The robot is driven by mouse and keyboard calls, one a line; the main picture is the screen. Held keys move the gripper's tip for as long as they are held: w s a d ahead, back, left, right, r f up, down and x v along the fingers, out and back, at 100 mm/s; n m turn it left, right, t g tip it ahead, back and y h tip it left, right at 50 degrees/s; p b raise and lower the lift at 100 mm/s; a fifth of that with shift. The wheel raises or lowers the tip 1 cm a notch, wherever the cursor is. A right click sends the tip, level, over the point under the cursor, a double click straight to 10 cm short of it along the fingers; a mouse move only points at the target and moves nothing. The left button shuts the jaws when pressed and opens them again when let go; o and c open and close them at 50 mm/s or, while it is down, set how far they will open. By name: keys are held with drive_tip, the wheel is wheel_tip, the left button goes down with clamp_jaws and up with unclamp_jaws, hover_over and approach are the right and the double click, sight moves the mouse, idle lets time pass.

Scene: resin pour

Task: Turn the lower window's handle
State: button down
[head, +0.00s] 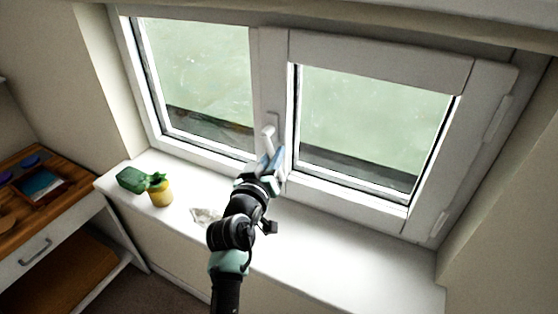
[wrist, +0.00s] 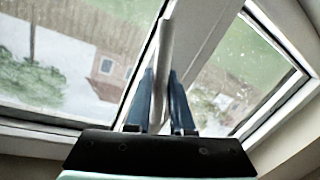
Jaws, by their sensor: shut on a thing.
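The white window handle (head: 268,136) is on the middle frame post between the two panes. It stands roughly upright in the head view, its upper part clear above my fingers. My gripper (head: 270,160) is at the handle's lower part with its blue fingers around it. In the wrist view the handle (wrist: 165,45) runs up from between the two fingers of my gripper (wrist: 161,78), which are shut on it. The lower part of the handle is partly hidden by the fingers. The right window sash (head: 380,50) looks closed against its frame.
The white sill (head: 330,245) runs under the window. A yellow pot with a green plant (head: 159,192), a green object (head: 131,179) and a pale crumpled item (head: 205,216) lie on it, left of my arm. A wooden-topped desk (head: 70,205) stands at left. The right sill is clear.

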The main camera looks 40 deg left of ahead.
drive_tip(key=n+p, duration=0.1)
drive_tip(key=d+r+n+p, duration=0.1)
drive_tip(key=shift+w+d+n+h, duration=0.2)
drive_tip(key=shift+n+h, duration=0.1)
drive_tip(key=shift+h, duration=0.1)
drive_tip(key=n+p, duration=0.1)
drive_tip(key=d+r+n+p, duration=0.1)
drive_tip(key=n+p, duration=0.1)
drive_tip(key=shift+w+r+g+h, duration=0.15)
drive_tip(key=shift+g+h, duration=0.15)
drive_tip(key=shift+w+d+r+n+h+p, duration=0.15)
drive_tip(key=shift+r+n+h+p, duration=0.25)
drive_tip(key=shift+n+p, duration=0.5)
drive_tip(key=shift+s+d+r+n+h+p, duration=0.1)
drive_tip(key=shift+d+r+n+h+p, duration=0.15)
drive_tip(key=shift+r+n+p, duration=0.6)
drive_tip(key=shift+w+d+r+n+h+p, duration=0.15)
drive_tip(key=shift+n+h+p, duration=0.25)
drive_tip(key=shift+n, duration=0.85)
drive_tip(key=shift+s, duration=0.1)
drive_tip(key=c, duration=0.8)
unclamp_jaws()
drive_tip(key=shift+s, duration=0.1)
